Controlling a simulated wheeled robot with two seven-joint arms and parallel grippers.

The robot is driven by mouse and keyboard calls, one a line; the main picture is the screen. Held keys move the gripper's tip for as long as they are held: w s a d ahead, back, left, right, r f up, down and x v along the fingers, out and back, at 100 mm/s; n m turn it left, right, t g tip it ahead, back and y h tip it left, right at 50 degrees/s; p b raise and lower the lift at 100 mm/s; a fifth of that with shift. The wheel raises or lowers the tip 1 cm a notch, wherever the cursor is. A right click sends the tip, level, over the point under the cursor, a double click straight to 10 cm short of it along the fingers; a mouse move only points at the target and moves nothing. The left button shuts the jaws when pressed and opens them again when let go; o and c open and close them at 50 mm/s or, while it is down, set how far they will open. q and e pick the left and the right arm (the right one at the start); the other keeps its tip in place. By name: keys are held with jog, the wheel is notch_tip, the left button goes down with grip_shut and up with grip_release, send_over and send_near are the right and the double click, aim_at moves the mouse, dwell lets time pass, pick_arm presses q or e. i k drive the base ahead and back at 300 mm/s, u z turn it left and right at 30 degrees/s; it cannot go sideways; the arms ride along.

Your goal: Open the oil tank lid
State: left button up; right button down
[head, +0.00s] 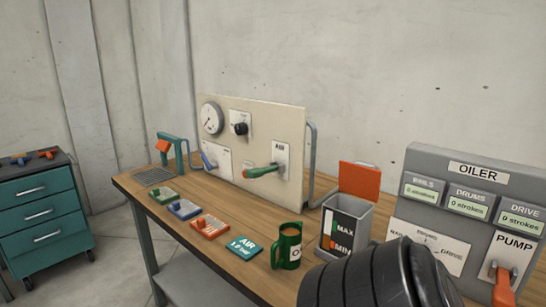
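The oil tank (331,222) is a small grey open-topped box on the wooden bench, with a dark front gauge (343,231) marked MAX and MIN. Its orange-red lid (360,180) stands upright above the tank's back edge, so the lid is raised and the top of the box is uncovered. The oil level inside cannot be made out. Neither of my grippers can be made out. A black ribbed part, probably my own arm, fills the bottom centre right and hides the bench in front of the oiler.
A green mug (281,248) stands left of the tank. A grey OILER panel (459,161) with a red-handled PUMP lever (503,284) stands right. A gauge panel (236,118) stands behind. A teal drawer cabinet (38,215) is far left.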

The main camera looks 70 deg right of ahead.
aim_at(362, 180)
jog(key=u, duration=0.15)
jog(key=i, duration=1.15)
jog(key=z, duration=2.3)
